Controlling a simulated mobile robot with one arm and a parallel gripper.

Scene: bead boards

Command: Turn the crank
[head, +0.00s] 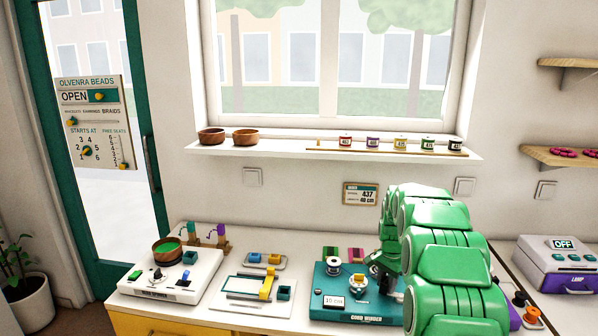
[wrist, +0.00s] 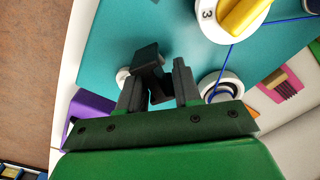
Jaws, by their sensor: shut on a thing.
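The teal cord winder (head: 385,306) stands on the counter, and its top fills much of the wrist view (wrist: 105,45). Its black crank (wrist: 147,57) is between my gripper's two dark fingers. My gripper (wrist: 157,88) is shut on the crank, over the winder's top. In the head view my green arm comes down from the right and hides most of the crank and the fingers. A white dial with a yellow pointer (wrist: 243,14), reading 3 at its edge, is on the winder. Blue cord runs from a white ring (wrist: 221,87) past the dial.
A white bead machine (head: 176,290) and a white board with a yellow slider (head: 266,284) stand left of the winder. A grey lamp box (head: 562,262) reading OFF is at the right. The windowsill (head: 290,153) holds bowls and small jars.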

